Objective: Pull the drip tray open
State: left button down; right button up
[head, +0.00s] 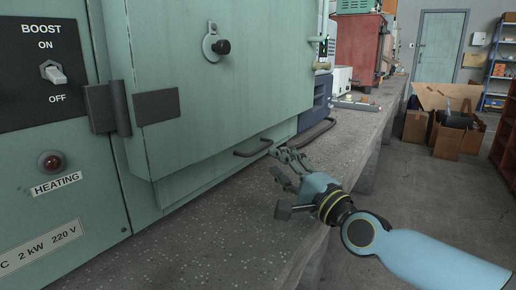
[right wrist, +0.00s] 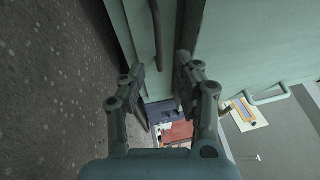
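The drip tray (head: 205,178) is a pale green low drawer under the big green oven door (head: 220,95). Its front looks flush with the oven, with no gap visible. Its dark bar handle (head: 252,149) is at the right part of its front. My right gripper (head: 274,165) is just right of the handle, low over the bench. In the right wrist view the two fingers (right wrist: 160,70) are apart, and the handle (right wrist: 157,28) runs ahead of the gap between them. Whether a finger touches it, I cannot tell. My left gripper is not in view.
The concrete bench (head: 190,240) is clear in front of the oven. A blue appliance (head: 318,98) with a dark curved bar (head: 318,131) stands just beyond. A round black knob (head: 222,47) sticks out of the door. Cardboard boxes (head: 447,135) stand on the floor farther back.

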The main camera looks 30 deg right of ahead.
aim_at(261, 149)
jog(key=w, duration=0.5)
jog(key=w+r, duration=0.1)
jog(key=w, duration=0.1)
jog(key=shift+w+r, duration=0.1)
jog(key=shift+w, duration=0.3)
grip_shut()
jog(key=shift+s, duration=0.1)
